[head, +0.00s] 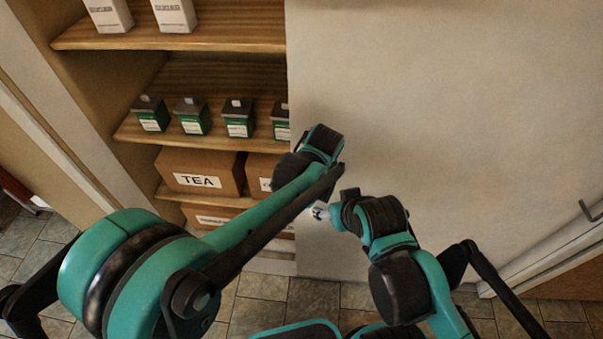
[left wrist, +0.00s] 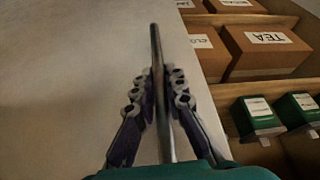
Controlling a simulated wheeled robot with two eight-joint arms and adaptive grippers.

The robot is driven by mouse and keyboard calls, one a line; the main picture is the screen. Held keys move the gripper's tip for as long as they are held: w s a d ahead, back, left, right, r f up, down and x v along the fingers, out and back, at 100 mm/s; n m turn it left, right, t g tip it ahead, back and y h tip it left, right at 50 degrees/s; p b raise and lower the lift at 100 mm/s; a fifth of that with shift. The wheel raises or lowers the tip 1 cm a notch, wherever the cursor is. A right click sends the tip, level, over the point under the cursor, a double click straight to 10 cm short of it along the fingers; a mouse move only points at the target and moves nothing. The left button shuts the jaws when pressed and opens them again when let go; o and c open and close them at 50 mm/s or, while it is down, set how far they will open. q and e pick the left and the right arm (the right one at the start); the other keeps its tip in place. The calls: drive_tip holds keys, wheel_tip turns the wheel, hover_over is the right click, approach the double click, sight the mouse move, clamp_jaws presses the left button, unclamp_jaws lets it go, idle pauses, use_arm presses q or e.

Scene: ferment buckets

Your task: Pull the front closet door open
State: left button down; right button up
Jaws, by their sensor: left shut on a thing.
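The front closet door (head: 460,90) is a large pale panel covering the right part of the closet, with its left edge beside the exposed shelves. In the left wrist view, my left gripper (left wrist: 158,85) has its fingers closed on both sides of a thin metallic bar, the door handle (left wrist: 156,45), in front of the pale door surface (left wrist: 65,70). In the head view my left wrist and forearm hide this grip. My right gripper (head: 322,212) is small and partly hidden at the end of the right arm, low in front of the door; its finger opening is unclear.
Left of the door, wooden shelves (head: 215,40) hold white cartons (head: 175,14), several green boxes (head: 193,118) and brown boxes, one marked TEA (head: 200,172). Another dark handle (head: 590,211) shows at the far right. Tiled floor (head: 287,305) is visible below.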

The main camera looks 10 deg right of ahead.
use_arm(q)
drive_tip(key=shift+s+d, duration=0.15)
drive_tip(key=shift+d, duration=0.2)
drive_tip(key=c, duration=1.6)
unclamp_jaws()
drive_tip(key=shift+o, duration=0.2)
drive_tip(key=shift+r, duration=0.1)
drive_tip(key=v, duration=1.2)
